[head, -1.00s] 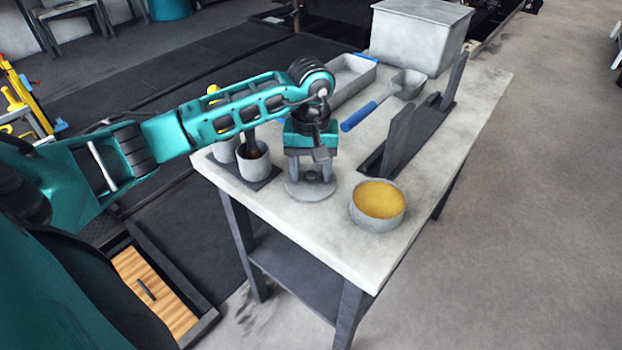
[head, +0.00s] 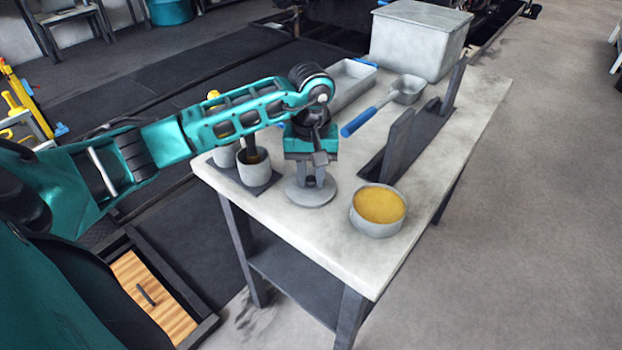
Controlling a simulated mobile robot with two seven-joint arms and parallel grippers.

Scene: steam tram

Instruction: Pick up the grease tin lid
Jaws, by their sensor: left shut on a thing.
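The grease tin lid (head: 311,196) is a flat round grey disc at the left front part of the table. My left gripper (head: 317,180) points down over it, shut on the lid's middle. Whether the lid touches the table top is hard to tell. The open grease tin (head: 378,212), full of yellow grease, stands just to the right of the lid, apart from it. My right gripper is not in view.
Two grey cups (head: 254,169) stand on a dark base left of my gripper. A dark rack with uprights (head: 398,145), a blue-handled ladle (head: 372,113), a shallow tray (head: 352,82) and a large lidded box (head: 420,40) stand farther back. The table's front corner is bare.

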